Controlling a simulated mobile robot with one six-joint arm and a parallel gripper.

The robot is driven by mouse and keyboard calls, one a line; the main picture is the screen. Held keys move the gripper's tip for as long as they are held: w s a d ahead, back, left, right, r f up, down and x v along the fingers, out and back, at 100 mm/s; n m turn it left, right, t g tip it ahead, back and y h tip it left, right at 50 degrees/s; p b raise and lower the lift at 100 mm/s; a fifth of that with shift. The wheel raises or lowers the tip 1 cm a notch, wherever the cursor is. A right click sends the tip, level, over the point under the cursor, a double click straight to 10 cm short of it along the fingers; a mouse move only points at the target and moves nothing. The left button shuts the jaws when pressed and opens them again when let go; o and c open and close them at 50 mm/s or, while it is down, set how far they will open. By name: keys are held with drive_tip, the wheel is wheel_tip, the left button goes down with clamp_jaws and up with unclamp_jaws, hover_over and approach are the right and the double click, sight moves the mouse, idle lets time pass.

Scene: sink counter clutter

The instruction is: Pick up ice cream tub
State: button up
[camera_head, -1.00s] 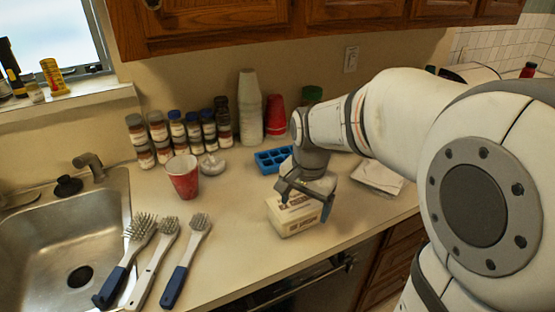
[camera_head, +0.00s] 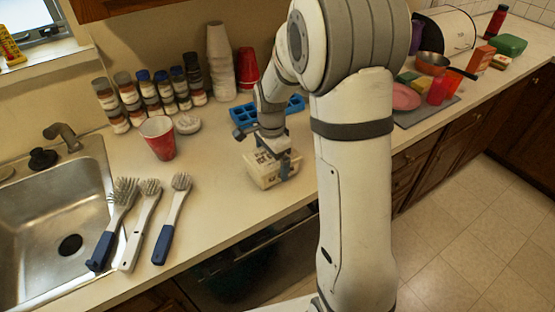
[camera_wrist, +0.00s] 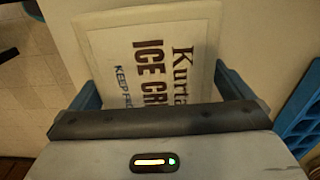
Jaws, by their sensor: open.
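The ice cream tub (camera_head: 259,171) is a cream-coloured box with dark lettering, standing on the counter near its front edge. In the wrist view its lid (camera_wrist: 150,45) shows the words "ICE CR" and lies between my two fingers. My gripper (camera_head: 268,160) is open and over the tub, with one finger down along the tub's near right side. In the wrist view my gripper (camera_wrist: 158,92) has a finger at the left and right of the tub. Whether the fingers touch the tub I cannot tell.
A blue ice tray (camera_head: 243,115) lies just behind the tub. A red cup (camera_head: 158,140), several brushes (camera_head: 172,215) and the sink (camera_head: 50,230) are to the left. Jars and stacked cups (camera_head: 220,60) line the wall.

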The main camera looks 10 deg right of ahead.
drive_tip(key=shift+f, duration=0.35)
drive_tip(key=shift+c, duration=0.2)
drive_tip(key=c, duration=1.1)
